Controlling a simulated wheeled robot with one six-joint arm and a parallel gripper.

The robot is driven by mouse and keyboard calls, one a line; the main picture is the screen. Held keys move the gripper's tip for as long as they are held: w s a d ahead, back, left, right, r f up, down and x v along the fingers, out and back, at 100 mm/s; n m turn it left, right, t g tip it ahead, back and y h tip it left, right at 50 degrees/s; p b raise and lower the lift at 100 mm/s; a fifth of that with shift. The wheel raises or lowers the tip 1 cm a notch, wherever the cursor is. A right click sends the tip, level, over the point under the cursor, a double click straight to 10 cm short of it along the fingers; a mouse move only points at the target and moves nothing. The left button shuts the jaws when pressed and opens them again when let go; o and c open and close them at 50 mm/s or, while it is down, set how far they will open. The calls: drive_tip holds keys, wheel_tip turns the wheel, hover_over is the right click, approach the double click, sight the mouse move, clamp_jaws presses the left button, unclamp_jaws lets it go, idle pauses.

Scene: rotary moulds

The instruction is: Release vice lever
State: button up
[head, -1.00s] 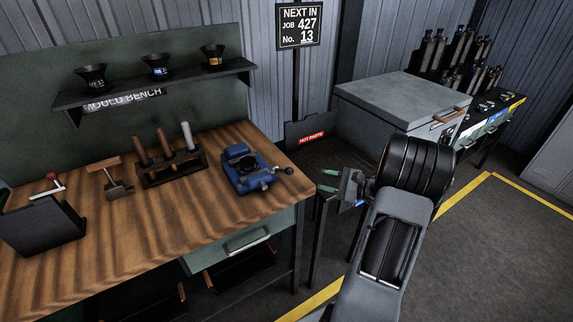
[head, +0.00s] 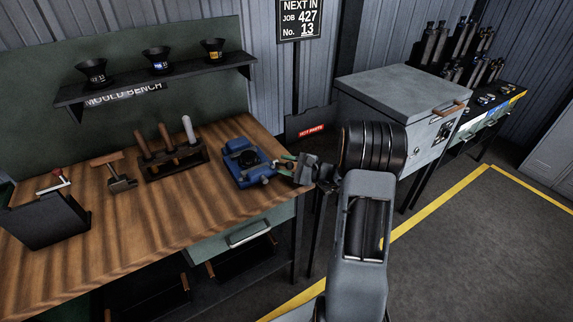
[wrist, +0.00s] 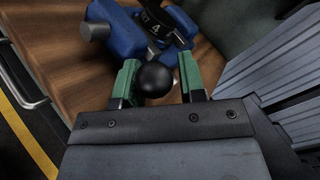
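The blue vice (head: 242,170) sits at the right end of the wooden bench. In the wrist view the vice (wrist: 130,33) is at the top, with a dark round part marked with a number in it. Its lever ends in a black ball knob (wrist: 156,82). My gripper (head: 285,164) is at the vice's right side, at the bench's edge. In the wrist view my gripper's green fingers (wrist: 158,66) stand apart on either side of the knob. A narrow gap shows at the right finger; contact at the left is unclear. The lever's shaft is mostly hidden.
A tool rack (head: 175,160) with several handles stands left of the vice on the bench (head: 150,225). A shelf (head: 155,85) with black cups hangs above. A grey cabinet (head: 390,85) stands behind my arm. The floor at right is clear.

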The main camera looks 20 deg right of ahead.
clamp_jaws()
idle(0.3)
